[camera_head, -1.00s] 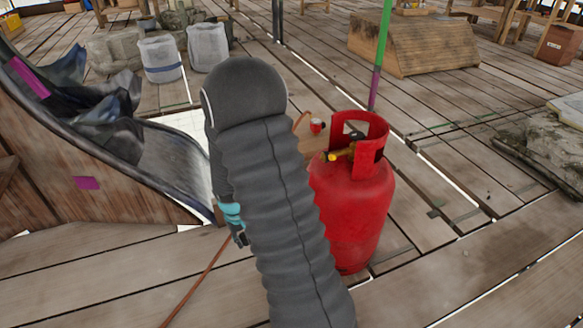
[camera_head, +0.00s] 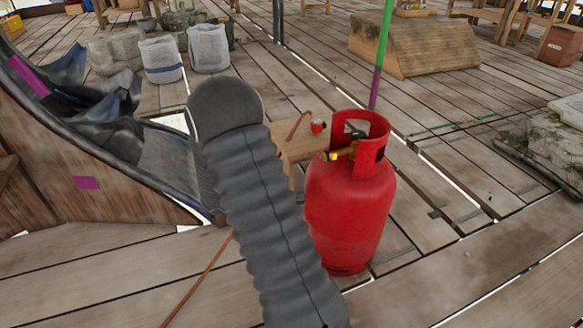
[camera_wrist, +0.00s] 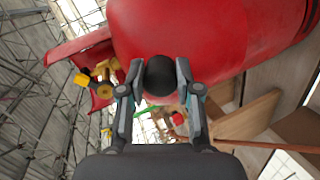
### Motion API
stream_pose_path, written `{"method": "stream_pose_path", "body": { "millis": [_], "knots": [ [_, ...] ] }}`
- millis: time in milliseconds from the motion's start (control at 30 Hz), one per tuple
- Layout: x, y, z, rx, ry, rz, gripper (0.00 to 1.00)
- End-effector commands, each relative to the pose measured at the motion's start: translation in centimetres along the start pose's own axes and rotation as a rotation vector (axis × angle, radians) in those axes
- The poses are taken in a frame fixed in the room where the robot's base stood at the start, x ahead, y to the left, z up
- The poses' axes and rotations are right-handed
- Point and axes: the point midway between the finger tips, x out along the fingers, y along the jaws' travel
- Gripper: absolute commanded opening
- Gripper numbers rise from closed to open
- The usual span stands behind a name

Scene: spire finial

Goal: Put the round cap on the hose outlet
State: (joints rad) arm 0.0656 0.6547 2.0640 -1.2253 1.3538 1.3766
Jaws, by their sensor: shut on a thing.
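My gripper (camera_wrist: 160,85) shows in the wrist view, with its fingers shut on a round black cap (camera_wrist: 159,74). In the head view my own dark arm hides the gripper and the cap. The red gas cylinder (camera_head: 348,215) stands upright just right of my arm, and its body (camera_wrist: 205,35) fills the upper wrist view. Its yellow valve (camera_head: 342,154), which appears to carry the hose outlet, sits inside the red collar. In the wrist view the yellow valve (camera_wrist: 103,90) is left of my gripper, apart from the cap. I see no contact between them.
A wooden bench (camera_head: 298,150) behind the cylinder bears a small red-and-white item (camera_head: 318,126) and a brown hose (camera_head: 297,125). A curved wooden hull (camera_head: 60,150) stands left. Plank floor (camera_head: 480,270) is clear at the lower right.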

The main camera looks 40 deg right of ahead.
Motion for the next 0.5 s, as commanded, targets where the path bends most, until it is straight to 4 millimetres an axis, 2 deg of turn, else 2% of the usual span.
{"method": "stream_pose_path", "body": {
  "millis": [100, 233, 333, 500],
  "knots": [
    [0.0, 3.0, -2.8, 0.007, 0.023, 0.163, 0.03],
    [-0.8, 5.6, -5.3, -0.003, 0.080, 0.271, 0.03],
    [-1.4, 6.7, -6.3, -0.007, 0.114, 0.308, 0.03],
    [-1.7, 7.2, -6.8, -0.012, 0.131, 0.324, 0.03]
  ]
}}
